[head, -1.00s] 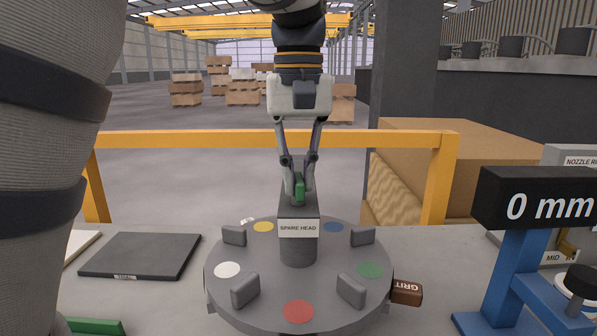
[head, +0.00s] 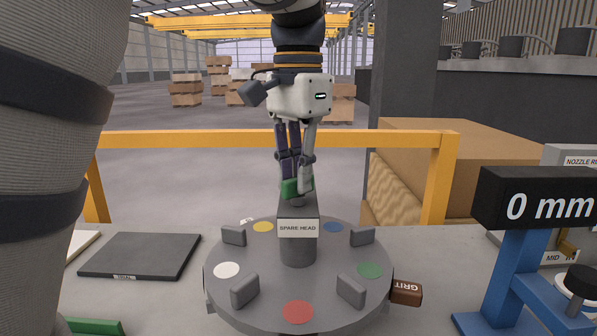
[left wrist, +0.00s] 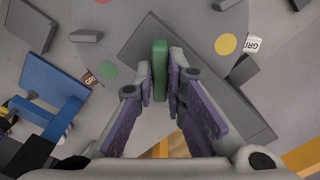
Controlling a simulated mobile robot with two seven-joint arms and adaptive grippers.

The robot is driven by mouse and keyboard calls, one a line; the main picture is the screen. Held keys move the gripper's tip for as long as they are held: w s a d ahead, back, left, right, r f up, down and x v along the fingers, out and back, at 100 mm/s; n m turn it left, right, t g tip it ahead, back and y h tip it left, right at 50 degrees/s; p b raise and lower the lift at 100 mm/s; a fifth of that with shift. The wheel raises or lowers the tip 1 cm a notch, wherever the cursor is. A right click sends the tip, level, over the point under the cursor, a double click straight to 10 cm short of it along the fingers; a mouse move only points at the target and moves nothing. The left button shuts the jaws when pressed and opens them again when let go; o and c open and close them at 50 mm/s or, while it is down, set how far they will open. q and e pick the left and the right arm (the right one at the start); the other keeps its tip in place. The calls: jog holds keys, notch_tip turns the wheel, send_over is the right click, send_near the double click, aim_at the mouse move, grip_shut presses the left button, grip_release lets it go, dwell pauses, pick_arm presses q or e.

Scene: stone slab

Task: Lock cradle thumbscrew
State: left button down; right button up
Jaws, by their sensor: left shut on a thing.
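A dark grey cradle block labelled SPARE HEAD (head: 298,228) stands in the middle of a round grey turntable (head: 225,285). A green thumbscrew (head: 289,188) sits on top of the block; it also shows upright between the fingers in the left wrist view (left wrist: 160,70). My left gripper (head: 298,186) reaches down from above and is shut on the green thumbscrew. Its fingers partly hide the thumbscrew in the head view. My right gripper is not in view.
The turntable carries coloured dots and several grey lugs. A brown GRIT block (head: 406,292) lies at its right edge. A blue stand with a 0 mm display (head: 535,200) is at the right. A dark flat plate (head: 140,255) lies left. A yellow rail (head: 200,139) runs behind.

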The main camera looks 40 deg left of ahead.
pick_arm(q)
jog(key=m, duration=0.4)
jog(key=shift+r+m, duration=0.1)
jog(key=shift+m, duration=2.1)
jog(key=c, duration=1.6)
grip_release()
jog(key=shift+c, duration=0.2)
notch_tip(320, 180, up, 12)
